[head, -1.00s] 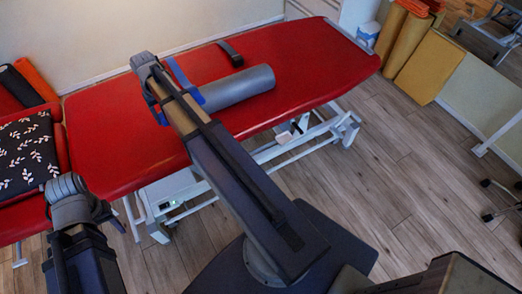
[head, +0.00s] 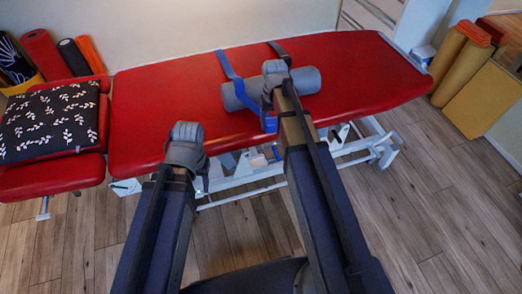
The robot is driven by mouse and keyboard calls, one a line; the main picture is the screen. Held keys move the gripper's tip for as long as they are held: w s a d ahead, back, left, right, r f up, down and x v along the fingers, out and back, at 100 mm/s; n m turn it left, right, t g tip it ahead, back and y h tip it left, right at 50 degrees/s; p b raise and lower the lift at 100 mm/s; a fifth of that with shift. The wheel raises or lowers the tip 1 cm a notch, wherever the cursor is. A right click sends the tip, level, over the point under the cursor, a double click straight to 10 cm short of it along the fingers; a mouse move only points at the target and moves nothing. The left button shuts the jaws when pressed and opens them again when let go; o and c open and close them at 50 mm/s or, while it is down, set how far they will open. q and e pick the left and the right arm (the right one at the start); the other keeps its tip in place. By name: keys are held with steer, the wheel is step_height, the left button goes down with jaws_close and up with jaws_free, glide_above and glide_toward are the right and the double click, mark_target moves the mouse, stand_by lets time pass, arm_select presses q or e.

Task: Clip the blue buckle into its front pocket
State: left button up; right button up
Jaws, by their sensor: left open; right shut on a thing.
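A blue strap (head: 228,66) runs from the back of the red treatment table (head: 160,100) over a grey bolster (head: 305,80). A blue piece (head: 269,122) hangs at the bolster's front side, just below my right gripper (head: 273,75). I cannot make out the buckle's shape or its front pocket. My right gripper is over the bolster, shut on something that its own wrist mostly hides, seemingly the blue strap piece. My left gripper (head: 186,146) is open at the table's front edge, left of the bolster and apart from it; its fingers are hard to see.
A dark strap (head: 279,51) lies behind the bolster. A black leaf-patterned cushion (head: 48,122) lies on the red section at left. Rolled mats stand at back left, yellow mats (head: 470,75) at right. The table's right half is clear.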

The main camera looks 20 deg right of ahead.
arm_select(q)
step_height(320, 180, down, 5)
steer(key=b, duration=0.3)
steer(key=shift+f+b, duration=0.2)
steer(key=shift+b, duration=0.1)
arm_select(e)
steer(key=s+a+f+n, duration=0.1)
steer(key=s+a+f, duration=0.2)
steer(key=a+f, duration=0.2)
steer(key=shift+a+f+n, duration=0.15)
steer(key=shift+a+n, duration=0.15)
steer(key=shift+a, duration=0.35)
arm_select(q)
steer(key=shift+f, duration=0.1)
arm_select(e)
steer(key=shift+s+f, duration=0.1)
arm_select(q)
step_height(320, 180, down, 8)
steer(key=b, duration=0.8)
steer(key=shift+f+b, duration=0.15)
steer(key=shift+b, duration=0.15)
arm_select(e)
step_height(320, 180, down, 8)
steer(key=shift+f, duration=0.2)
steer(key=o, duration=1.5)
steer(key=shift+r, duration=0.15)
